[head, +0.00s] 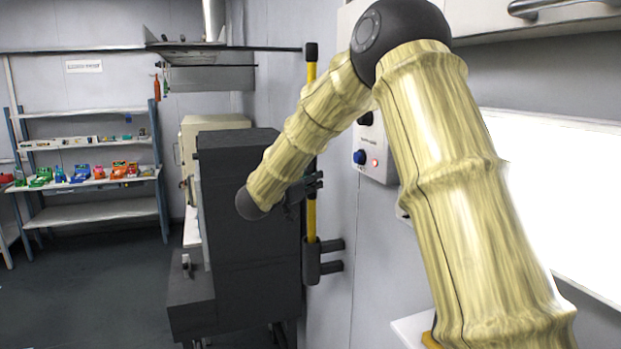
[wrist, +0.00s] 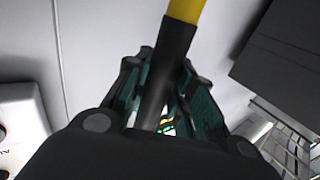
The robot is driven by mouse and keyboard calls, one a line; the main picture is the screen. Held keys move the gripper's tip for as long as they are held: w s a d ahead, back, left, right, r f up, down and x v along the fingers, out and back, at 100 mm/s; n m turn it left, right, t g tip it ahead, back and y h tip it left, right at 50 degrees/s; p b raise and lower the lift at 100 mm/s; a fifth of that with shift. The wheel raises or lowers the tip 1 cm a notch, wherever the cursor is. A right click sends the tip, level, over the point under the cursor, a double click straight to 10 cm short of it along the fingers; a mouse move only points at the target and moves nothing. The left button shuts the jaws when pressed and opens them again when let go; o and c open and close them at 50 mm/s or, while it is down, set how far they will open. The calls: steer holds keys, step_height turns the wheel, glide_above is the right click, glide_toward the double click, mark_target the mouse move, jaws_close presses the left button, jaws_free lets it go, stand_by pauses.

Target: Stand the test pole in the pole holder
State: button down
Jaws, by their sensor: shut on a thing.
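The test pole (head: 312,215) is a long yellow rod with a black top end, standing about upright beside the wall in the head view. My gripper (head: 313,183) is shut on it partway down. In the wrist view, the pole's black section (wrist: 168,75) runs between the fingers of my gripper (wrist: 162,105), with yellow (wrist: 186,9) beyond. The pole holder (head: 312,264) is a dark cup on two wall brackets. The yellow shaft runs down to the cup's mouth. The pole's lower end is hidden, so I cannot tell how deep it sits.
A dark cabinet (head: 250,225) stands close to the left of the pole and holder. A grey control box (head: 374,150) with a blue knob and red light is on the wall to the right. Shelves (head: 90,211) stand far left, with open floor before them.

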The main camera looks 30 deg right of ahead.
mark_target(309, 197)
steer(key=shift+f+b, duration=0.85)
steer(key=shift+f, duration=1.5)
steer(key=c, duration=1.1)
jaws_free()
steer(key=shift+c, duration=0.2)
steer(key=shift+f, duration=0.1)
steer(key=shift+a, duration=0.1)
steer(key=v, duration=1.2)
